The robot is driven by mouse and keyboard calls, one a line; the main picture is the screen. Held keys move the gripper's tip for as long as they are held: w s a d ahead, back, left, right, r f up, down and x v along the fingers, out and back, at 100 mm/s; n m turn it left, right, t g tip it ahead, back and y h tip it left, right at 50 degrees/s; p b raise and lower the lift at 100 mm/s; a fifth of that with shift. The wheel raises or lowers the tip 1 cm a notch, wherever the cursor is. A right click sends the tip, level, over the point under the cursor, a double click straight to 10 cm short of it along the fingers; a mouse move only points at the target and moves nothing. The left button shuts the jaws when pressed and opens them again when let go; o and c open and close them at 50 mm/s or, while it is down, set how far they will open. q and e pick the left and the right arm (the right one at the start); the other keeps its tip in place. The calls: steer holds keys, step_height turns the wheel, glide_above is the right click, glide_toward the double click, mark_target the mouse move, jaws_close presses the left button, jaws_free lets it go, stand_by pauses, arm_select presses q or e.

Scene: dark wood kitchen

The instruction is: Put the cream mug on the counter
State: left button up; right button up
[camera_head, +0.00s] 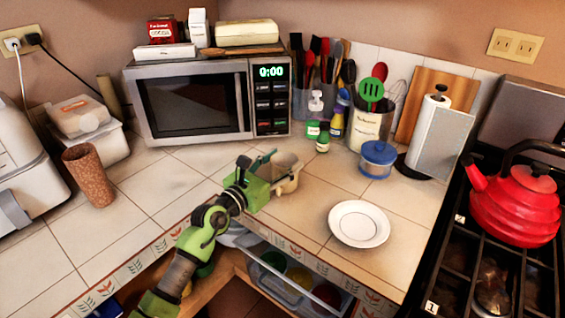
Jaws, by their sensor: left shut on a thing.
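The cream mug (288,177) is in the middle of the head view, over the tiled counter (320,195). My left gripper (268,170) is shut on it from the left, and the gripper hides the mug's left part. The mug looks roughly upright. I cannot tell whether its base touches the tiles or is a little above them. My right gripper is not in view.
A white plate (359,223) lies on the counter to the right. A blue-lidded jar (378,159) and small bottles stand behind. The microwave (195,103) is at the back, a brown cup (89,175) at left. Below the counter, an open drawer (300,281) holds colored dishes.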

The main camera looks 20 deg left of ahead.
arm_select(q)
steer(key=o, duration=1.8)
steer(key=shift+f, duration=0.1)
steer(key=shift+d, duration=0.1)
steer(key=b+v, duration=0.1)
steer(key=v, duration=1)
steer(key=shift+s, duration=0.1)
steer(key=shift+s+a+r, duration=0.2)
steer(key=shift+s+r, duration=0.05)
steer(key=shift+s, duration=0.2)
